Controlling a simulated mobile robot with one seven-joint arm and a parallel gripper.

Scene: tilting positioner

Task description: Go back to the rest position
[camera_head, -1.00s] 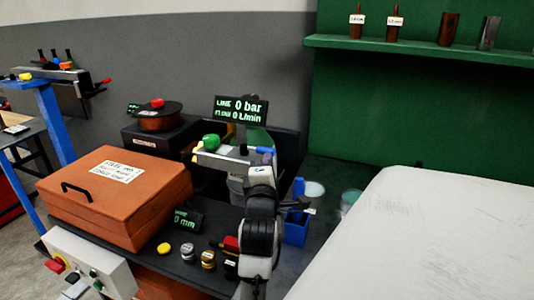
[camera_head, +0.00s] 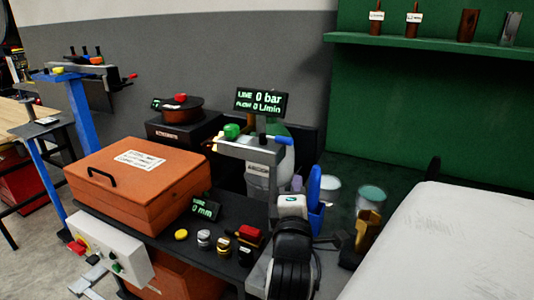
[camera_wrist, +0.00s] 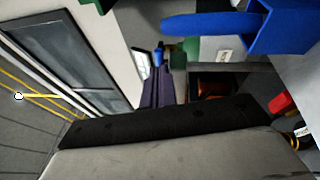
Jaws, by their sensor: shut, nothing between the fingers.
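My arm shows at the lower middle of the head view, as a white link and a black ringed joint in front of the workbench. In the wrist view, a broad grey body with a black front edge, which looks like my gripper (camera_wrist: 165,122), fills the bottom. It is shut and I see nothing held; its fingertips are not clearly visible. It appears clear of the blue holder (camera_wrist: 285,25) at the upper right of that view.
The orange case (camera_head: 140,185) and control box (camera_head: 110,245) stand left of my arm. Coloured knobs (camera_head: 203,238) line the bench front. A white-topped surface (camera_head: 455,240) lies right, below a green shelf (camera_head: 430,40).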

